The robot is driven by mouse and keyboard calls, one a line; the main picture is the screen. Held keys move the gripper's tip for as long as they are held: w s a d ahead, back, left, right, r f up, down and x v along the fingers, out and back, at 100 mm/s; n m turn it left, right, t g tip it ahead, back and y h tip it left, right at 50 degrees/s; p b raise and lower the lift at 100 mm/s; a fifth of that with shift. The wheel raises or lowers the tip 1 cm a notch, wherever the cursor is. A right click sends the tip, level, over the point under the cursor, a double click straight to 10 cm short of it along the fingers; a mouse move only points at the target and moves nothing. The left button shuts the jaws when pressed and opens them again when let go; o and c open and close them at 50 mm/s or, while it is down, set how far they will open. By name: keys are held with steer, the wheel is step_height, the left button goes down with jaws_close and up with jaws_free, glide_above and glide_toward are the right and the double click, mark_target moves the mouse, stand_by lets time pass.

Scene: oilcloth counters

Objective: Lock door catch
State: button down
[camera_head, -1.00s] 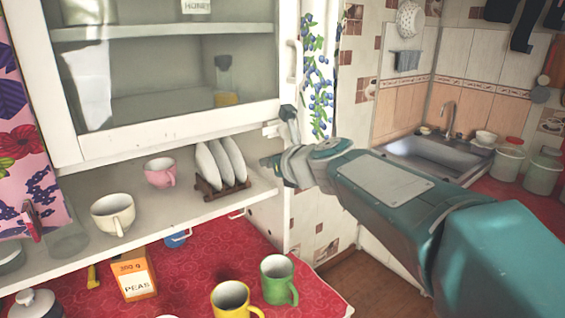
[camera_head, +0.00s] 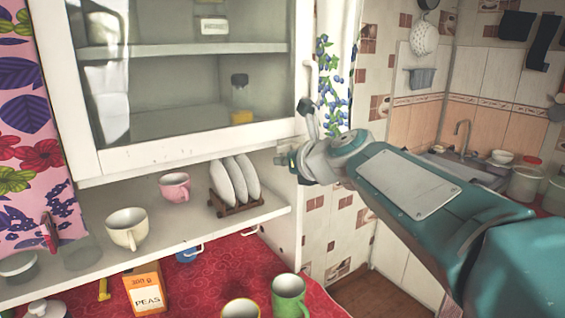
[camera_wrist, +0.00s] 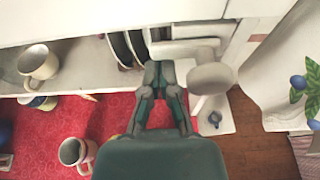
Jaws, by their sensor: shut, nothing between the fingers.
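The glass-fronted cabinet door (camera_head: 190,145) is white and looks closed, with a white handle (camera_head: 310,85) on its right edge. In the wrist view a pale bar (camera_wrist: 185,48) with a rounded pale knob (camera_wrist: 212,78) sits at the lower right of the cabinet; it looks like the door catch. In the head view my gripper and wrist mostly hide that spot. My gripper (camera_head: 288,159) is just below the door's lower right corner. In the wrist view its fingers (camera_wrist: 160,76) are together and empty, left of the knob. I cannot tell whether they touch the catch.
Plates in a wooden rack (camera_head: 237,207), a pink cup (camera_head: 175,186) and a cream cup (camera_head: 127,229) stand on the shelf under the door. A peas box (camera_head: 146,289) and a green mug (camera_head: 289,298) stand on the red counter below. A tiled wall (camera_head: 335,215) rises at right.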

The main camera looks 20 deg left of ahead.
mark_target(287, 139)
steer(key=shift+s+a+r+m+g+y, duration=0.1)
steer(key=shift+r+m+g+y, duration=0.35)
steer(key=shift+m, duration=0.45)
steer(key=shift+r+m+g, duration=0.15)
steer(key=shift+m+g, duration=0.1)
steer(key=shift+m, duration=0.25)
steer(key=shift+r+m+y, duration=0.35)
steer(key=shift+m+y, duration=0.2)
steer(key=shift+m, duration=0.15)
steer(key=shift+r, duration=0.45)
stand_by(1.7)
steer(key=shift+r+m+g, duration=0.25)
steer(key=shift+m+g, duration=0.15)
steer(key=shift+m, duration=0.2)
steer(key=shift+w+d+r, duration=0.25)
steer(key=shift+r, duration=0.1)
stand_by(0.4)
steer(key=shift+w+d+r, duration=0.1)
steer(key=shift+w+r, duration=0.05)
steer(key=shift+r, duration=0.05)
